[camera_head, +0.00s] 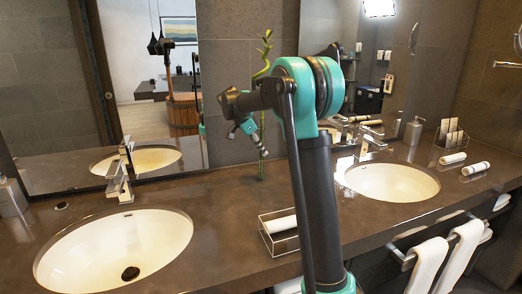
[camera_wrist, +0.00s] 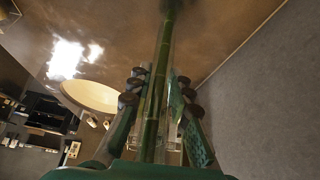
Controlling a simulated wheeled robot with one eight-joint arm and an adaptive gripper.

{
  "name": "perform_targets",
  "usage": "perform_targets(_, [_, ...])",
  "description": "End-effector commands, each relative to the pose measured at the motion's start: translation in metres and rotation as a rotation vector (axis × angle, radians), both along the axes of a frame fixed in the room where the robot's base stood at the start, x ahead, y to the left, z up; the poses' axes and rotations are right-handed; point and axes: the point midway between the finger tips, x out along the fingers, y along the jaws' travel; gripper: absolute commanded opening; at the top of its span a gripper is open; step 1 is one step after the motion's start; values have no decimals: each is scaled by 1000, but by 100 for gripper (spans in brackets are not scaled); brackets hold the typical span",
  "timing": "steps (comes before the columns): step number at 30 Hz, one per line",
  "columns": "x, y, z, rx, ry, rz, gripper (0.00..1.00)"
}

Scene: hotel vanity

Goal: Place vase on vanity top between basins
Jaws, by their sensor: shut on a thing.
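The vase (camera_head: 262,168) is a slim, clear upright tube holding a tall green bamboo stalk (camera_head: 265,55). It stands at the back of the brown vanity top (camera_head: 215,215), between the left basin (camera_head: 115,252) and the right basin (camera_head: 392,183). I cannot tell whether its base touches the surface. My gripper (camera_head: 258,143) is shut on the vase from the left, at the middle of its height. In the wrist view, the clear tube and green stem (camera_wrist: 161,75) run between my fingers (camera_wrist: 160,100). My arm stands in front and hides part of the counter.
Chrome faucets (camera_head: 120,175) stand behind the basins. A mirror wall (camera_head: 230,90) rises behind.

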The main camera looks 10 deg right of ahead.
Motion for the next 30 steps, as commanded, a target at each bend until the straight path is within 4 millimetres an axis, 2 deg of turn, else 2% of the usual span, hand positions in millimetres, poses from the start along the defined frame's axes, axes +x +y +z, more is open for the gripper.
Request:
perform_targets(10, [0, 0, -4, -1, 0, 0, 0])
perform_targets(11, [0, 0, -4, 0, 0, 0, 21])
perform_targets(15, [0, 0, -4, 0, 0, 0, 39])
perform_targets(25, [0, 0, -2, 0, 0, 0, 40])
perform_targets(30, [-2, 9, 12, 0, 0, 1, 40])
